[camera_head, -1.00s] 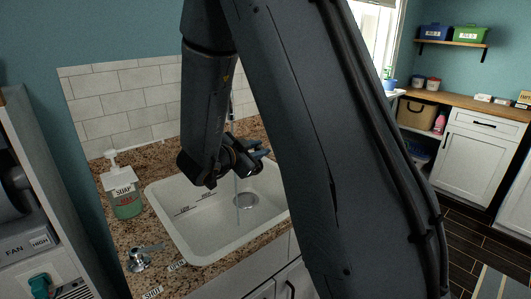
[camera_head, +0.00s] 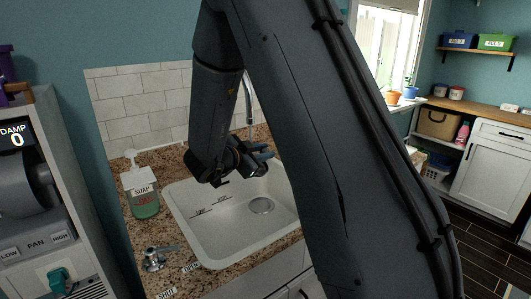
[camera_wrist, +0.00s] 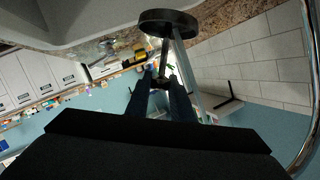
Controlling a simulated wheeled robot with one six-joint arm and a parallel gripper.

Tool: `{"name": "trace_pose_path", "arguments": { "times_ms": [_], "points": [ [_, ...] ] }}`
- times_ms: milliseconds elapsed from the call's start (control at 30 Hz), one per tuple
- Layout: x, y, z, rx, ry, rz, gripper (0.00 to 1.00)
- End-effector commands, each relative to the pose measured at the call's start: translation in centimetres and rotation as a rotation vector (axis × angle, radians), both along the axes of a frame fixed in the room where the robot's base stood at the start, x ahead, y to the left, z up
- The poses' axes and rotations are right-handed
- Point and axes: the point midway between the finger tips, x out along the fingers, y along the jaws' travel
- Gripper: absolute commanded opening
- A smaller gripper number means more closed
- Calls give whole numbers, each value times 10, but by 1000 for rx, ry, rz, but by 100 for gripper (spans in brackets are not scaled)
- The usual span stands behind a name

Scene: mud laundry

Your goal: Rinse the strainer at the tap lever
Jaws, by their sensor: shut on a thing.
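My gripper (camera_head: 262,155) is over the sink, in front of the tap spout (camera_head: 248,98). In the wrist view my gripper (camera_wrist: 160,88) is shut on the handle of the strainer (camera_wrist: 168,23), whose dark round head lies beyond the fingertips. I cannot make out the strainer in the head view. A pale, see-through strip, looking like water, meets the strainer head in the wrist view. The tap lever (camera_head: 162,256) is a metal handle on the counter's front left, pointing right, near OPEN and SHUT labels. The white sink (camera_head: 215,235) has a round drain.
A green soap bottle (camera_head: 143,195) stands on the granite counter left of the sink. A grey machine with a fan panel (camera_head: 40,240) is at the far left. A wooden-topped white cabinet (camera_head: 490,170) stands at the right. My arm hides the sink's right side.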

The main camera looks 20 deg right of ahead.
Motion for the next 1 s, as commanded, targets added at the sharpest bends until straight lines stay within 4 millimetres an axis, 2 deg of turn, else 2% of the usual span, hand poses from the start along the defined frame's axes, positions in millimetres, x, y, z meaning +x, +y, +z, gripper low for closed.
{"name": "trace_pose_path", "arguments": {
  "times_ms": [1000],
  "points": [
    [4, -11, 0, 0, 0, 0, 0]
  ]
}}
